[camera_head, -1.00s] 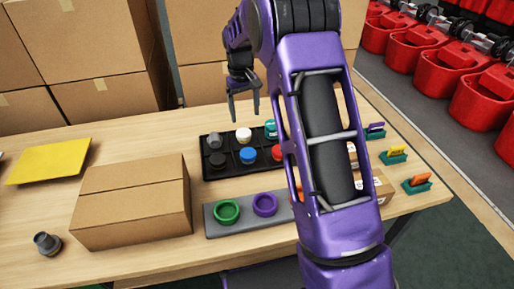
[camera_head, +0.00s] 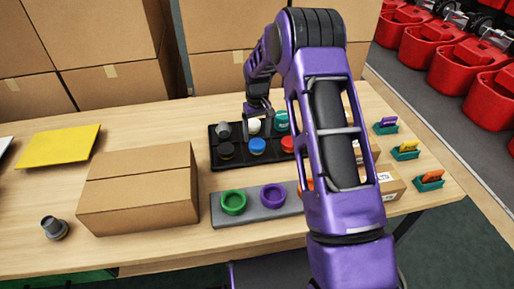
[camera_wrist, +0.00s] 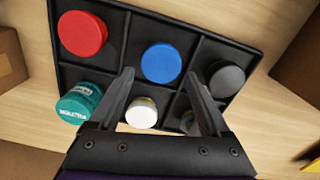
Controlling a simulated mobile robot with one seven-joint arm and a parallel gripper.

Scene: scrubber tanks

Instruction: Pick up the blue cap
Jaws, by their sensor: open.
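The blue cap (camera_head: 257,146) sits in the front middle compartment of the black tray (camera_head: 222,165). In the wrist view the blue cap (camera_wrist: 161,63) lies just ahead of the fingertips, about midway between them and slightly left. My gripper (camera_wrist: 162,78) is open and empty, its fingers pointing down over the tray. In the head view my gripper (camera_head: 257,118) is above the back row of the tray, near the white cap (camera_head: 253,126). The white cap also shows between the finger bases in the wrist view (camera_wrist: 142,112). I cannot tell the exact height above the tray.
Red (camera_wrist: 82,33), dark grey (camera_wrist: 226,79) and teal (camera_wrist: 78,103) items fill neighbouring compartments. A grey block (camera_head: 252,211) with green and purple rings stands in front of the tray. A cardboard box (camera_head: 137,190) stands to the left. Card holders (camera_head: 430,182) line the right side.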

